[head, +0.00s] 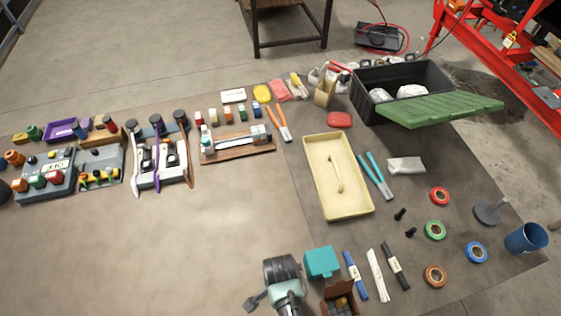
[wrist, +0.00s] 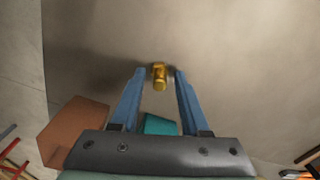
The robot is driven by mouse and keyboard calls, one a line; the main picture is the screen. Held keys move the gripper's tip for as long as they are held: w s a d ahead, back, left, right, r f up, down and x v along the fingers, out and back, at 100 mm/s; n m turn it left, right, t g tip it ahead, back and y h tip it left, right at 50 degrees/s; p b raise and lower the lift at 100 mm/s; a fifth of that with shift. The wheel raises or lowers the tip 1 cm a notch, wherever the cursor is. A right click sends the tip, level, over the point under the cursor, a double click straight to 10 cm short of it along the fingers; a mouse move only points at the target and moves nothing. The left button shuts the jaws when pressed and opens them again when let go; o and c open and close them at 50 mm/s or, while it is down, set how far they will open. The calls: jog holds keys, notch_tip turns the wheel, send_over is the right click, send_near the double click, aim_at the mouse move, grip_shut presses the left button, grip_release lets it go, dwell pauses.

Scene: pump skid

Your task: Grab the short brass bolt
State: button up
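A short brass bolt (wrist: 159,78) shows in the wrist view between the two blue fingertips of my gripper (wrist: 160,71). The fingers are apart, with a narrow gap visible on each side of the bolt, so the gripper is open around or just over it. Whether the bolt's lower end rests on the surface below is hard to tell. In the head view, part of my arm shows at the bottom centre and I cannot make out the fingertips or this bolt there.
A teal block (head: 322,262) and a brown open box (head: 340,288) stand close to my arm. The mat left of my arm is clear.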

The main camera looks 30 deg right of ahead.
grip_shut()
